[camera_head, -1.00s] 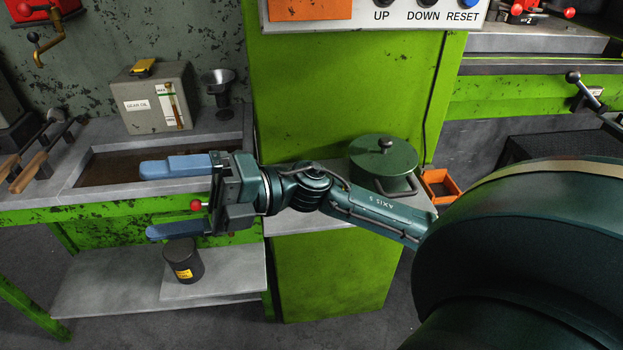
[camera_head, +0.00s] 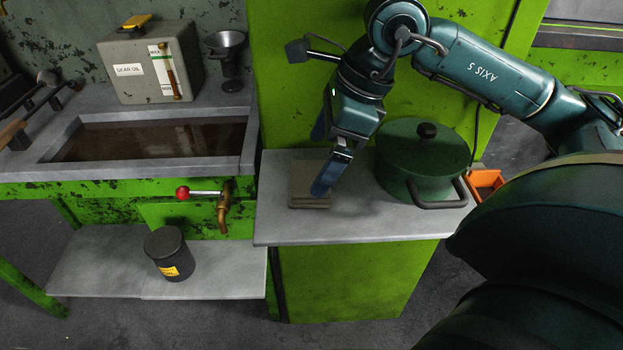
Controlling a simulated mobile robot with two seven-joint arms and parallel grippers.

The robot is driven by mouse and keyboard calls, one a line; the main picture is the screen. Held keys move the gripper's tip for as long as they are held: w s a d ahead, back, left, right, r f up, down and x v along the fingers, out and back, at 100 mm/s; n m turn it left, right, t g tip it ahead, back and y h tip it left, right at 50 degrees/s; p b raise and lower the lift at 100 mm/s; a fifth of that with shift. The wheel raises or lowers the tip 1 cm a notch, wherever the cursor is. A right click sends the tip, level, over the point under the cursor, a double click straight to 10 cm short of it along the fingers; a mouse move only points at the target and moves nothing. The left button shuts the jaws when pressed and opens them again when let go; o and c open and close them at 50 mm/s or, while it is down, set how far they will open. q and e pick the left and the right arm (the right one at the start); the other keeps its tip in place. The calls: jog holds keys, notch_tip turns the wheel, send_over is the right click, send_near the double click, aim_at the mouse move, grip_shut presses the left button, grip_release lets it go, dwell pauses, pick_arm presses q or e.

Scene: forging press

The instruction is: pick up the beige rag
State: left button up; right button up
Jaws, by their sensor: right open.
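The beige rag (camera_head: 305,186) looks like a small folded, brownish-beige square. It lies flat on the left part of the grey shelf (camera_head: 285,228) in front of the green press body. My right gripper (camera_head: 319,162) points down over the shelf with its blue fingers apart and nothing held between them. The near finger overlaps the right side of the rag in the picture, and the far finger shows behind it. I cannot tell whether a finger touches the rag. My left gripper is not in view.
A green lidded pot (camera_head: 410,165) stands close to the right of my gripper on the same shelf. A sink-like basin (camera_head: 60,172) and a brass tap with a red-knobbed lever (camera_head: 222,205) are to the left. A dark can (camera_head: 165,252) stands on the lower shelf.

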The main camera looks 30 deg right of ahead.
aim_at(310, 175)
jog(key=x, duration=0.5)
jog(key=shift+w+d+f, duration=0.1)
jog(key=shift+w+d, duration=0.05)
jog(key=shift+d, duration=0.1)
jog(key=shift+c, duration=0.3)
jog(key=c, duration=0.9)
jog(key=shift+r, duration=0.2)
